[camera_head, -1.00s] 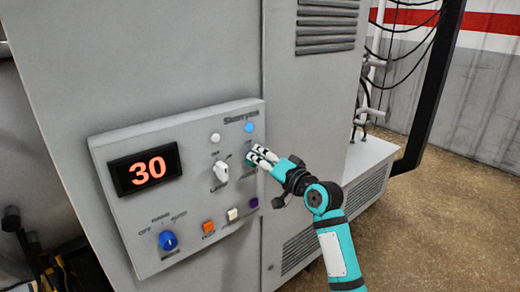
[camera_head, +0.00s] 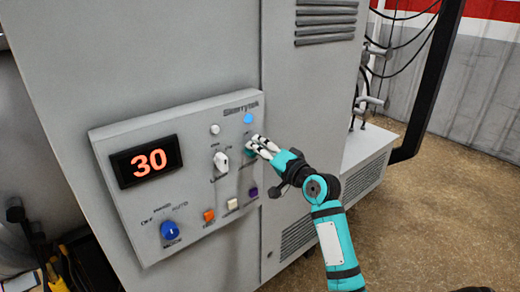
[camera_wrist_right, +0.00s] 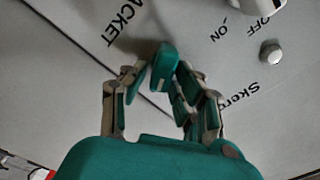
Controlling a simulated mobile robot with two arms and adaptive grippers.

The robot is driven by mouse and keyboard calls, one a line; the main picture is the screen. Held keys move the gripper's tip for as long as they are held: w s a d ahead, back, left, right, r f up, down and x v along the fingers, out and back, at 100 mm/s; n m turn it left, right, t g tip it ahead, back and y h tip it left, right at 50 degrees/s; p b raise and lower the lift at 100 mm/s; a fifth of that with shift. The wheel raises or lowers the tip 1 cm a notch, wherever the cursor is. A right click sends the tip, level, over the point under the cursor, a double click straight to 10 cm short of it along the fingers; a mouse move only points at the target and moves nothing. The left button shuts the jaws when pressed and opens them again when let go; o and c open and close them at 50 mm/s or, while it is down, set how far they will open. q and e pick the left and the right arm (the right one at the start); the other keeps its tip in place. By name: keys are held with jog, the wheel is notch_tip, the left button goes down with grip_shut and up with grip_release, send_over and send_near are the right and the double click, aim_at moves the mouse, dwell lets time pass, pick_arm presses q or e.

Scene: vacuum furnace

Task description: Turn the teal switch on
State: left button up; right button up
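The teal switch (camera_wrist_right: 163,68) shows in the right wrist view as a small teal knob on the grey panel, between my right fingertips. In the head view only a little of it (camera_head: 249,149) shows; the fingers hide most. My right gripper (camera_wrist_right: 162,76) has its fingers drawn in on both sides of the knob and appears to touch it. It also shows in the head view (camera_head: 259,147), reaching the panel from the right. The switch's exact setting is hard to read. My left gripper is not in view.
The grey control panel (camera_head: 190,204) also has a red "30" display (camera_head: 147,161), a white switch (camera_head: 221,161), a blue knob (camera_head: 169,230), several push buttons and a lit blue lamp (camera_head: 248,118). Open floor lies to the right.

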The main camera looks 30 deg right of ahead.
jog(key=shift+o, duration=0.9)
jog(key=s+d, duration=0.1)
jog(key=s, duration=1.1)
